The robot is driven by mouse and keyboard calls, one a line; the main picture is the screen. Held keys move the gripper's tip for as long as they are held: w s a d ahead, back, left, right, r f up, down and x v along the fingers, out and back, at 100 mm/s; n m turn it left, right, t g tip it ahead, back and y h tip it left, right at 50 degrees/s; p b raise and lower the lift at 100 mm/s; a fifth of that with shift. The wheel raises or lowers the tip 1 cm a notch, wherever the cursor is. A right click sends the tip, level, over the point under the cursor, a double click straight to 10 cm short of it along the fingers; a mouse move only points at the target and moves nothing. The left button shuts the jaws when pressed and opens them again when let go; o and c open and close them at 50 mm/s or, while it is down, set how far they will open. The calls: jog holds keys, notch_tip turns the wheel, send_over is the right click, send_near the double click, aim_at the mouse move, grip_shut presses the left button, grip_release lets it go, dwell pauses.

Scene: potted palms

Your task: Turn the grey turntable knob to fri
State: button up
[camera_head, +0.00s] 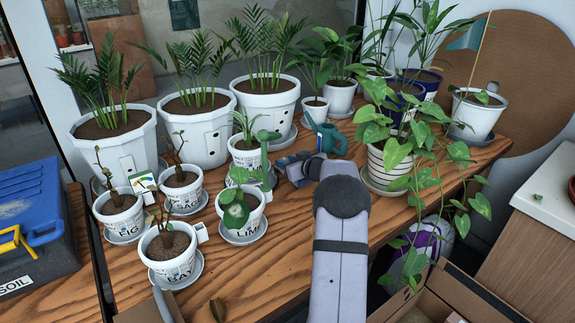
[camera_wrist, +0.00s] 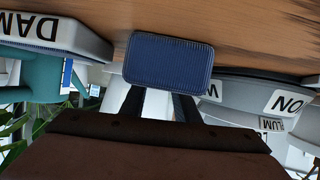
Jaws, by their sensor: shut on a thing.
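My gripper (camera_head: 296,168) is low over the wooden table, behind the small labelled pots and in front of the teal watering can. A ribbed blue block (camera_wrist: 168,60) is at the end of its dark finger links (camera_wrist: 160,103) in the wrist view. I cannot tell whether that block is a finger pad or the thing held. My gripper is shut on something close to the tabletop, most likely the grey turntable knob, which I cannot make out. Grey curved forms with cut-off labels (camera_wrist: 290,101) stand close on the right of the wrist view. No "fri" mark is readable.
The teal watering can (camera_head: 326,138) stands just beyond my gripper. Small white pots, including the lime pot (camera_head: 243,222), crowd the left, with large palms behind. A trailing plant in a striped pot (camera_head: 386,172) stands right. Bare table (camera_head: 255,278) shows in front.

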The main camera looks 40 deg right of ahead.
jog(key=shift+a+f+m+h+b, duration=0.25)
jog(key=shift+m+h+b, duration=0.45)
jog(key=shift+b, duration=2.3)
jog(key=m+h+b, duration=0.1)
jog(key=b, duration=0.2)
jog(key=shift+w+f+g+h, duration=0.1)
jog(key=shift+g+h, duration=0.2)
jog(key=shift+a+m+h+b, duration=0.1)
jog(key=shift+m+h+b, duration=0.25)
jog(key=shift+b, duration=0.45)
jog(key=shift+r+m+g+h, duration=0.3)
jog(key=shift+m+g+h, duration=0.2)
jog(key=shift+m+h, duration=0.2)
jog(key=o, duration=1)
jog(key=shift+o, duration=0.2)
jog(key=shift+n+y, duration=0.25)
jog(key=shift+y, duration=0.1)
jog(key=n+y+p, duration=0.1)
jog(key=p, duration=0.1)
jog(key=n+t+y+p, duration=0.1)
jog(key=p, duration=0.1)
jog(key=shift+d+r, duration=0.3)
jog(key=shift+n+y+p, duration=0.3)
jog(key=shift+y+p, duration=0.1)
jog(key=shift+p, duration=0.65)
